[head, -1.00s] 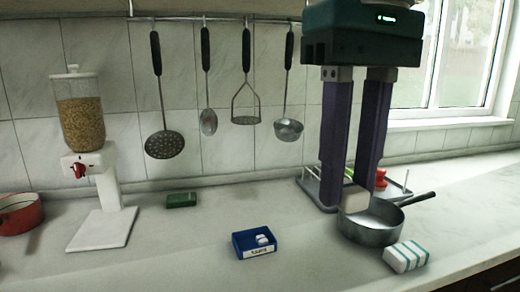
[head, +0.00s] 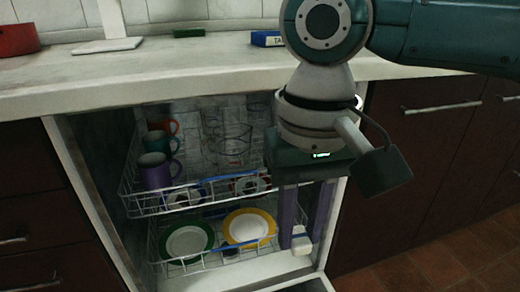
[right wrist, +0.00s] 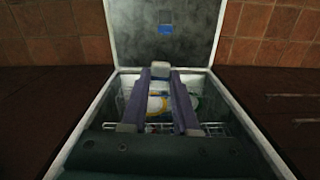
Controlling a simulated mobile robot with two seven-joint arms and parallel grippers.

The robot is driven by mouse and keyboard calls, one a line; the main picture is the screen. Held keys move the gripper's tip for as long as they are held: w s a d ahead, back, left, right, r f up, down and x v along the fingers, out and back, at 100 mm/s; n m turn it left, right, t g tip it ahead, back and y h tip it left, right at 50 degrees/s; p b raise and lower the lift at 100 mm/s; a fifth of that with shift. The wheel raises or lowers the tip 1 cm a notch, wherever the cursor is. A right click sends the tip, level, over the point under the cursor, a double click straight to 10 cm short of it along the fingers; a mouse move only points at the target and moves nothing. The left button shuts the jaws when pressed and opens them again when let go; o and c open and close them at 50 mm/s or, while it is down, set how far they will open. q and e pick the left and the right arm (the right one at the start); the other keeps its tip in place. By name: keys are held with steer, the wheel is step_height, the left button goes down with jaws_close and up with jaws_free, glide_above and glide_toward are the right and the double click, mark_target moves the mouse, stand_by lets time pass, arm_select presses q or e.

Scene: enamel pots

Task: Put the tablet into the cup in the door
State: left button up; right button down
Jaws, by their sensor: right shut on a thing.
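My right gripper (head: 302,240) hangs in front of the open dishwasher, fingers down, shut on a small white tablet (head: 301,245). In the right wrist view the tablet (right wrist: 160,71) sits between the tips of the purple fingers. The grey inner door (right wrist: 190,40) lies beyond the tips in that view, with a small blue cup (right wrist: 165,29) in it. The tablet is apart from the cup in the picture. In the head view only a strip of the door (head: 300,285) shows, and the cup is out of sight. My left gripper is not in view.
The upper rack (head: 155,207) holds several mugs (head: 158,171). The lower rack (head: 170,262) holds a green-rimmed plate (head: 187,242) and a yellow-rimmed plate (head: 247,228). The counter edge (head: 150,85) runs above the dishwasher. A blue box (head: 266,39) stands on the counter.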

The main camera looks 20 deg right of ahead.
steer(key=shift+n, duration=0.5)
steer(key=s+a+f+b, duration=0.1)
steer(key=f+b, duration=1.1)
steer(key=f, duration=0.4)
steer(key=s+a+f+b, duration=0.1)
steer(key=s+f+b, duration=0.1)
steer(key=f+b, duration=0.9)
steer(key=s+f+b, duration=0.1)
steer(key=f+b, duration=1.1)
steer(key=f, duration=0.9)
steer(key=shift+s+a+f+b, duration=0.3)
steer(key=shift+a+f, duration=0.1)
steer(key=shift+f+b, duration=1.15)
steer(key=shift+f, duration=1.05)
steer(key=shift+f, duration=0.4)
